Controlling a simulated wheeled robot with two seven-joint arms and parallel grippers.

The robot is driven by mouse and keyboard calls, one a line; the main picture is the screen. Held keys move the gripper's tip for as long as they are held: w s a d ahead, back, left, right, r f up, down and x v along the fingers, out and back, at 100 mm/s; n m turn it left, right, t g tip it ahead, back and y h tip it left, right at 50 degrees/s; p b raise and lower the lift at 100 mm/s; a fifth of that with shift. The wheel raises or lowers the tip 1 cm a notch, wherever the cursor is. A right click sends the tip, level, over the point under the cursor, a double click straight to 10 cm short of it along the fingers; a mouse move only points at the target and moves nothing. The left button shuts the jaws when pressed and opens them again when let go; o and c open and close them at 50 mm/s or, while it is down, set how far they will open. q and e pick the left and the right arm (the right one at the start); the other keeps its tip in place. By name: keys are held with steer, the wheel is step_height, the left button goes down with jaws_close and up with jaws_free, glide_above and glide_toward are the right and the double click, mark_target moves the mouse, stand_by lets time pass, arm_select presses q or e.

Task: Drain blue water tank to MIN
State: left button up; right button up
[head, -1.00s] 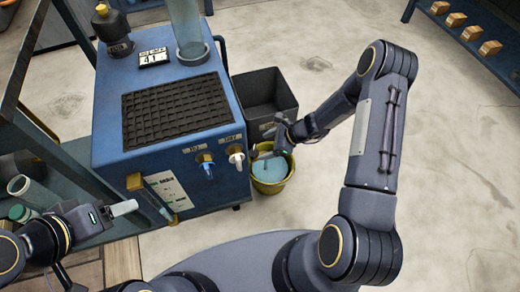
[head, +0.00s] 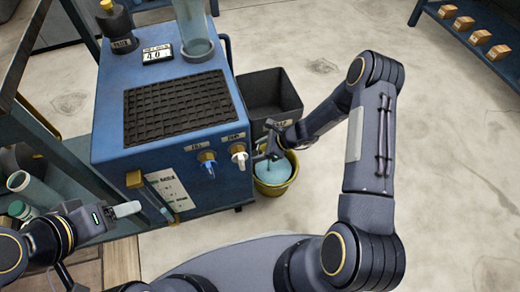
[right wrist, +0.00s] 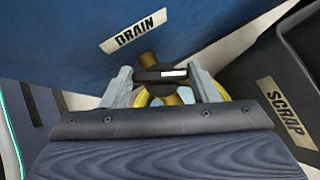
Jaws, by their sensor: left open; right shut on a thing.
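The blue water tank (head: 232,100) stands at left centre, with a display (head: 157,53) that seems to read 4.0. A narrow level gauge (head: 157,203) is on its front; its water level is too small to read. In the head view my right gripper (head: 268,150) is beside the tank's right side, above a yellow bucket (head: 277,190) holding pale blue water. My left gripper (head: 127,209) is open and empty, left of the gauge.
A dark scrap bin (head: 272,98) stands right of the tank. Blue (head: 207,164) and white (head: 239,156) taps stick out of the tank's front. A shelf with several wooden blocks (head: 480,37) is at the far right. The floor on the right is clear.

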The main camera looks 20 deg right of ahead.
steer(key=shift+w+r+n+p, duration=0.1)
steer(key=shift+r+n+p, duration=0.1)
steer(key=shift+n+p, duration=0.25)
steer(key=shift+c, duration=0.5)
steer(key=shift+n+g+p, duration=0.3)
steer(key=shift+n+g, duration=0.05)
steer(key=shift+g, duration=0.15)
steer(key=shift+w+f+n+g+y+b, duration=0.1)
steer(key=shift+f+n+g+y+b, duration=0.1)
steer(key=shift+n+g, duration=0.3)
steer(key=shift+w+f+n+g+y+b, duration=0.1)
steer(key=shift+n+g+y+b, duration=0.1)
steer(key=shift+n+g, duration=0.3)
steer(key=shift+n+g+b, duration=0.3)
steer(key=shift+n+g, duration=0.2)
steer(key=shift+n, duration=0.3)
steer(key=shift+r, duration=0.15)
steer(key=o, duration=1)
steer(key=shift+p+v, duration=1.2)
steer(key=shift+v, duration=2.75)
